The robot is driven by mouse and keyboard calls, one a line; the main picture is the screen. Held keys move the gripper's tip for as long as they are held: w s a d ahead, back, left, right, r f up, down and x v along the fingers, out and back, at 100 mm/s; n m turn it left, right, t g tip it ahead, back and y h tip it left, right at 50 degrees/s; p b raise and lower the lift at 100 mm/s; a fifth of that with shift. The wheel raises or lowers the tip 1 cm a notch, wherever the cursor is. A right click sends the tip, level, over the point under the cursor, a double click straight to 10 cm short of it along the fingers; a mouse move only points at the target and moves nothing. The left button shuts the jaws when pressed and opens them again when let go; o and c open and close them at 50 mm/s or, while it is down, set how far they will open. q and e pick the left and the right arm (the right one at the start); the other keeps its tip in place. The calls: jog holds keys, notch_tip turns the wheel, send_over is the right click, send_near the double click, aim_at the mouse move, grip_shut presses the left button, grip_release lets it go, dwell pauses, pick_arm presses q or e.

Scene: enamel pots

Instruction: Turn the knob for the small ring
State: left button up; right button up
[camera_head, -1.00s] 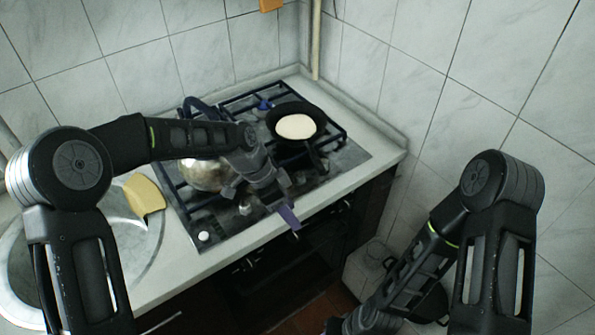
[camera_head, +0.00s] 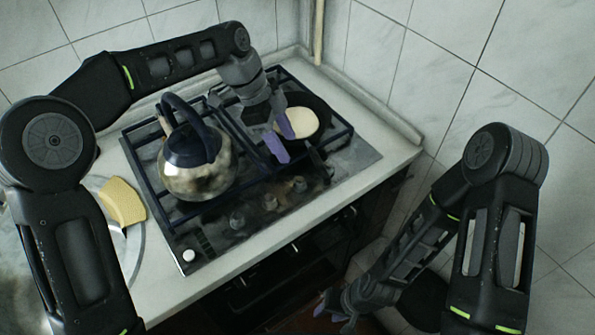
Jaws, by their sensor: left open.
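The gas stove (camera_head: 214,240) has a row of several knobs along its front edge, including one at the left (camera_head: 237,219), one beside it (camera_head: 270,201) and one further right (camera_head: 299,184). I cannot tell which serves the small ring; the rings are mostly covered by cookware and my arm. My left gripper (camera_head: 281,140) is open and empty, with purple fingertips, above the stove between the kettle and the pan, behind the knobs. My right gripper (camera_head: 333,308) is low at the bottom, off the stove; its jaw state is unclear.
A metal kettle (camera_head: 196,178) with a dark lid and handle stands on the left grate. A black pan (camera_head: 320,105) with a pale round food (camera_head: 300,122) is at the back right, partly hidden by my gripper. A yellow sponge (camera_head: 122,202) lies at left.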

pick_arm(q)
jog(key=b, duration=0.5)
send_near(299, 179)
jog(key=f, duration=0.1)
jog(key=shift+d+f, duration=0.15)
jog(key=shift+d, duration=0.1)
jog(key=shift+p+x, duration=0.8)
jog(key=shift+x, duration=3.1)
jog(key=shift+c, duration=0.5)
grip_shut()
